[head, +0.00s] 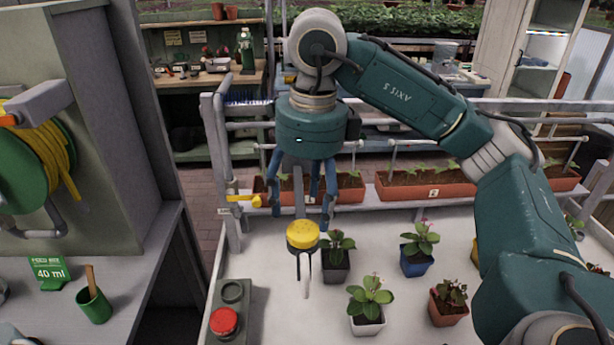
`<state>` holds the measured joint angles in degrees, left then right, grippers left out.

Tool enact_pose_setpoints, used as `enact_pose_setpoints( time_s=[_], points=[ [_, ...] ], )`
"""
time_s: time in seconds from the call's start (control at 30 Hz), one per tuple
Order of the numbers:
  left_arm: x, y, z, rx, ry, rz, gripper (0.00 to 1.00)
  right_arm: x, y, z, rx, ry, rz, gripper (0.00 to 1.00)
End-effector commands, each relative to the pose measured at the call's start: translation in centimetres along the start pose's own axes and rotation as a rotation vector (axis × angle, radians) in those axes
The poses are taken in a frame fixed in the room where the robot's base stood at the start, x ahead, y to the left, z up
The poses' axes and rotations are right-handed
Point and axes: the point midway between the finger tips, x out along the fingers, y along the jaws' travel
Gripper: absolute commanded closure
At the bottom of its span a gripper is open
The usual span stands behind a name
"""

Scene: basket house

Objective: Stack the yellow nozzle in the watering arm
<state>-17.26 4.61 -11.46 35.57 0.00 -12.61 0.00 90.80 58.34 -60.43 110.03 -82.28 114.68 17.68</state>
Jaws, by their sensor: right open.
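The yellow nozzle (302,235) is a round yellow cap with a dark lower part, in the middle of the head view above the white planting table. Thin prongs show below it. A grey upright bar (299,200) shows just above and behind it; I cannot tell whether this is the watering arm or whether the nozzle is seated in it. My right gripper (301,212) points down over the nozzle with its blue fingers spread, one on each side of the bar. It is open, with the fingertips above the nozzle. My left gripper is not in view.
A grey holder (237,303) has an empty round socket and a red nozzle (224,321). Several potted plants, including one in a blue pot (416,264), stand on the white table to the right. A metal rail runs behind. A green cup (94,306) stands at left.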

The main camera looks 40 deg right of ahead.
Motion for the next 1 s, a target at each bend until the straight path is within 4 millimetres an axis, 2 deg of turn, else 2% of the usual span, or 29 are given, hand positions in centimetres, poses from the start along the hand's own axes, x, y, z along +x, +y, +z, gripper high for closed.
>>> enact_pose_setpoints(
  time_s=[0.03,0.1,0.33,0.5,1.0],
  points=[
    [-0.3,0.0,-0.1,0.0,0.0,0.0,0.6,-1.6,-0.1,0.1,0.0,-0.006,-0.004,0.34],
    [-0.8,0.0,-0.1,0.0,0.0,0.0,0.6,-3.1,-0.1,0.1,0.001,-0.005,-0.004,0.34],
    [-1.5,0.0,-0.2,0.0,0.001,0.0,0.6,-6.0,0.0,0.1,0.0,-0.002,-0.001,0.34],
    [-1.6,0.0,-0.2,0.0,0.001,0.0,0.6,-6.5,0.0,0.0,0.0,-0.001,0.0,0.34],
    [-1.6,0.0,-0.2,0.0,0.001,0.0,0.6,-6.5,0.0,0.0,0.0,0.0,0.0,0.34]
  ],
)
